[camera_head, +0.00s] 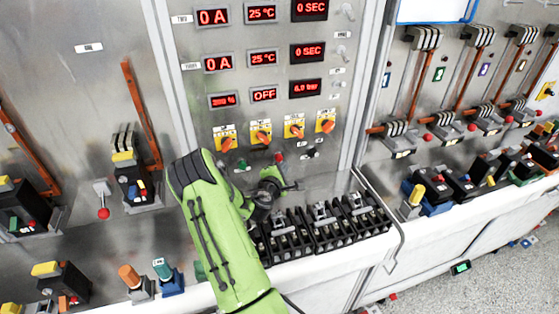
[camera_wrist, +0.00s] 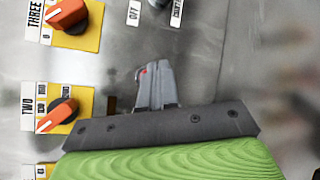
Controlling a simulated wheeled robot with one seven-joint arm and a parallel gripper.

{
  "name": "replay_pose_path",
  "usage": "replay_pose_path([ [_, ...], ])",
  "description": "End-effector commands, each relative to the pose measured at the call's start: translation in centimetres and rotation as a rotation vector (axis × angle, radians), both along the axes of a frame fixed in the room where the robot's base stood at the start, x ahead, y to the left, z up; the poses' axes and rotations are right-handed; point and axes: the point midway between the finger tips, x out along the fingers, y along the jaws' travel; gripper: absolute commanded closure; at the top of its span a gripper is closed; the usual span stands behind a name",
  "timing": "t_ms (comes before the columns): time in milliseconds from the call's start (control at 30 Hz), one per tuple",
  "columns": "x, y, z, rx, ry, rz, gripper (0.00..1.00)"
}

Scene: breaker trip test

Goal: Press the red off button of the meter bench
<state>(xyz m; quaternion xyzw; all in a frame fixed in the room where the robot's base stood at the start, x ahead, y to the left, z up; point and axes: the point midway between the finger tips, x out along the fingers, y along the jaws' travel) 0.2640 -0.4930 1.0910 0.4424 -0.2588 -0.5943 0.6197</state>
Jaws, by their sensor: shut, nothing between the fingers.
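The red button (camera_head: 279,158) is on the lower part of the steel meter bench panel (camera_head: 215,120), below the row of orange rotary switches. In the wrist view only a small red patch of the button (camera_wrist: 143,72) shows at the fingertips; the fingers hide the rest. My gripper (camera_wrist: 156,66) is shut and empty, its tips close to the panel at the red button. I cannot tell whether they touch it. In the head view my green arm reaches in from below, and the gripper is largely hidden.
A green button (camera_head: 242,163) sits left of the red one, and black knobs (camera_head: 313,153) to its right. Orange switches on yellow plates (camera_head: 294,127) are above. A row of black terminal blocks (camera_head: 320,228) lies on the ledge below. One display (camera_head: 264,95) reads OFF.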

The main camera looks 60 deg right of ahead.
Motion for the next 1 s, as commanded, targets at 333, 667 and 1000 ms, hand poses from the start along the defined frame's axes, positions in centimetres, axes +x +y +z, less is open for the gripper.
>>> replay_pose_path([
  [333, -2.5, 2.5, -0.5, 0.000, 0.001, 0.000, 1.00],
  [667, -3.3, 3.3, -0.1, 0.000, 0.000, 0.000, 1.00],
  [1000, -3.3, 3.3, -0.1, 0.000, 0.000, 0.000, 1.00],
])
